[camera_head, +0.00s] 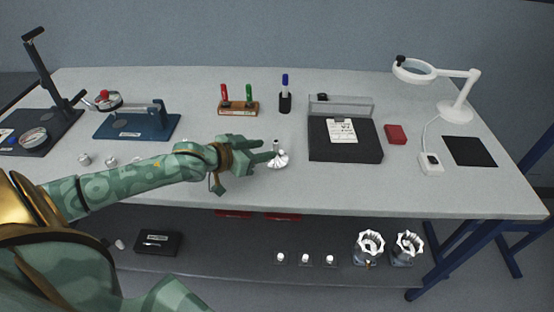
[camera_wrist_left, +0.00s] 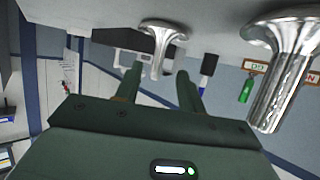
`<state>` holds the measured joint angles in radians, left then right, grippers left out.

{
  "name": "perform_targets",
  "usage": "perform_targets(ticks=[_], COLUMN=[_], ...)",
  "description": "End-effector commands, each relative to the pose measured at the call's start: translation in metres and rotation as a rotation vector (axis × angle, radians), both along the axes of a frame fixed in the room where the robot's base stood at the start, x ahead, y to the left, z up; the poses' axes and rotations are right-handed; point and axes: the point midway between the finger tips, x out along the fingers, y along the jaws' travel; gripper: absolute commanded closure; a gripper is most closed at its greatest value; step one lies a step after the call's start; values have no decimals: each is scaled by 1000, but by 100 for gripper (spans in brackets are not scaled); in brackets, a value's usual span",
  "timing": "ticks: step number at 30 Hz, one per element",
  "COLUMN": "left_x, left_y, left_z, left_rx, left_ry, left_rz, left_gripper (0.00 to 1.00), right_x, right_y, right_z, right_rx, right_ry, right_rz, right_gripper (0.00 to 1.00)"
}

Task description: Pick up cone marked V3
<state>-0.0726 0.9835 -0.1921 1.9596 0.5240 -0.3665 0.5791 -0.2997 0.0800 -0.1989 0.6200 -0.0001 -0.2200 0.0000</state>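A metal cone (camera_head: 280,160) with a wide flared base and a narrow stem stands on the table in the head view. My left gripper (camera_head: 268,150) is beside it, with its fingers reaching toward the stem. In the left wrist view, the left gripper (camera_wrist_left: 159,82) is open, and a shiny cone (camera_wrist_left: 158,42) shows between the lines of its fingers. I cannot tell whether they touch. A second, larger-looking cone (camera_wrist_left: 285,70) shows at the right of the wrist view. No V3 mark is readable. My right gripper is not in view.
Small metal parts (camera_head: 84,159) stand at the table's left. A blue fixture (camera_head: 138,124), a marker holder (camera_head: 238,107) and a black tray (camera_head: 345,150) with a paper lie around the arm. A red block (camera_head: 396,134) and a white ring lamp (camera_head: 455,108) are at the right.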

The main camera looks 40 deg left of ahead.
Motion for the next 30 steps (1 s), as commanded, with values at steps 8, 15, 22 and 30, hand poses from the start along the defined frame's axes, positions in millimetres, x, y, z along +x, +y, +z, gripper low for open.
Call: perform_targets(ticks=[8, 15, 22, 30], left_x=[36, 46, 46, 45], left_y=[-13, -17, -17, -17], left_z=[-14, -14, -14, -14], left_rx=[-1, 1, 1, 1], left_ry=[0, 0, 0, 0], left_rz=[0, 0, 0, -1], left_gripper=[61, 61, 94, 100], right_x=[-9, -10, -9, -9], right_y=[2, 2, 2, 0], right_z=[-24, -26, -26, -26], right_rx=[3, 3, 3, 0], right_ry=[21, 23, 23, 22], right_rz=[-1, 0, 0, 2], right_gripper=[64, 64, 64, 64])
